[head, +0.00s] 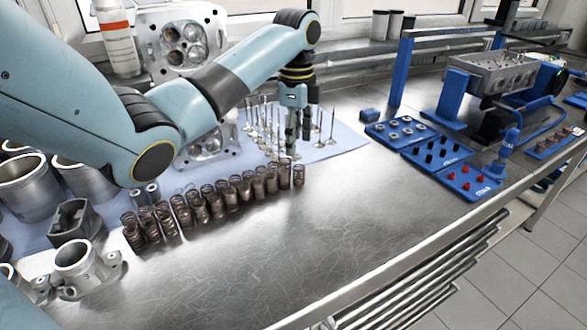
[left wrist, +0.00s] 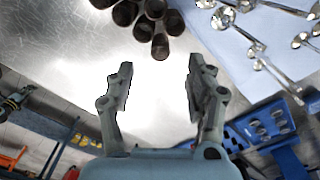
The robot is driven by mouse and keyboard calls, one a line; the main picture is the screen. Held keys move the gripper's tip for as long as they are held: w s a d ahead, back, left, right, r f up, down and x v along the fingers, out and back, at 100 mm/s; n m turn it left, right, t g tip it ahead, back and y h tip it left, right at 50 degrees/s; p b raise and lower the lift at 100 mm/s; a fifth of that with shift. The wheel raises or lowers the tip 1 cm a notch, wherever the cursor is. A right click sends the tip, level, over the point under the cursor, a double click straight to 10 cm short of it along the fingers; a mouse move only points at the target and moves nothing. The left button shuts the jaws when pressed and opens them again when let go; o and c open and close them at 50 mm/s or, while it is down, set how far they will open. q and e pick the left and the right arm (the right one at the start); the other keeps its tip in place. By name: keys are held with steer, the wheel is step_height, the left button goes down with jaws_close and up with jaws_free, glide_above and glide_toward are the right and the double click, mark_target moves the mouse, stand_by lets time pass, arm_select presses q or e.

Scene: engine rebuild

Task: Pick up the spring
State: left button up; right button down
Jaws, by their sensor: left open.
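Several dark coiled springs stand in rows on the metal bench; the end spring (head: 299,175) at the right of the row is nearest my gripper. My left gripper (head: 290,150) points down just behind that end of the row, close to the valves. In the left wrist view my left gripper (left wrist: 160,75) is open, with nothing between its fingers. The end spring (left wrist: 160,47) lies just past the fingertips, towards the top, with other springs (left wrist: 125,12) behind it. My right gripper is not in view.
Several upright valves (head: 319,128) stand on the blue cloth (head: 350,137) around my gripper. Blue parts trays (head: 437,152) and an engine block on a blue stand (head: 490,72) are at the right. Metal housings (head: 75,268) are at the left. The bench front is clear.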

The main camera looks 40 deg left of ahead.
mark_target(299, 170)
arm_select(q)
steer(key=f, duration=0.3)
steer(key=shift+s+d+f, duration=0.1)
steer(key=shift+d, duration=0.15)
steer(key=shift+f, duration=0.4)
steer(key=f, duration=0.3)
steer(key=shift+w+f+p, duration=0.25)
steer(key=shift+f+p, duration=0.05)
steer(key=shift+f, duration=0.5)
jaws_close()
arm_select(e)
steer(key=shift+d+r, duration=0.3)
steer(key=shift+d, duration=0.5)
